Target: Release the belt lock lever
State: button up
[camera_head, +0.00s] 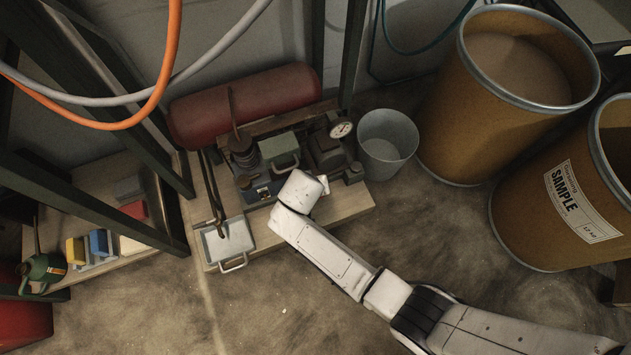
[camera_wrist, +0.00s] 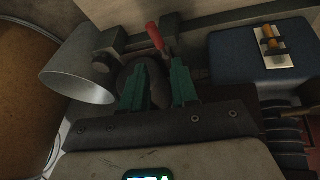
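A lever with a red handle (camera_wrist: 154,36) stands out from dark metal parts in the wrist view, slightly tilted. My gripper (camera_wrist: 159,75) has two green fingers spread apart with nothing held between them. The red handle shows beyond the fingertips, near the middle of the gap, and I see no contact. In the head view, the white end of my arm hangs over the front of a machine on a wooden base (camera_head: 340,203). It hides the fingers and the lever there. I cannot make out a belt in either view.
A grey bucket (camera_head: 385,145) stands right of the machine, close left of the fingers in the wrist view (camera_wrist: 78,72). A red tank (camera_head: 245,103) lies behind; brown drums (camera_head: 450,130) stand right. The front floor is clear.

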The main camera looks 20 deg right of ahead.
jog(key=p+v, duration=0.1)
jog(key=v, duration=0.3)
jog(key=shift+r, duration=0.15)
dwell(0.4)
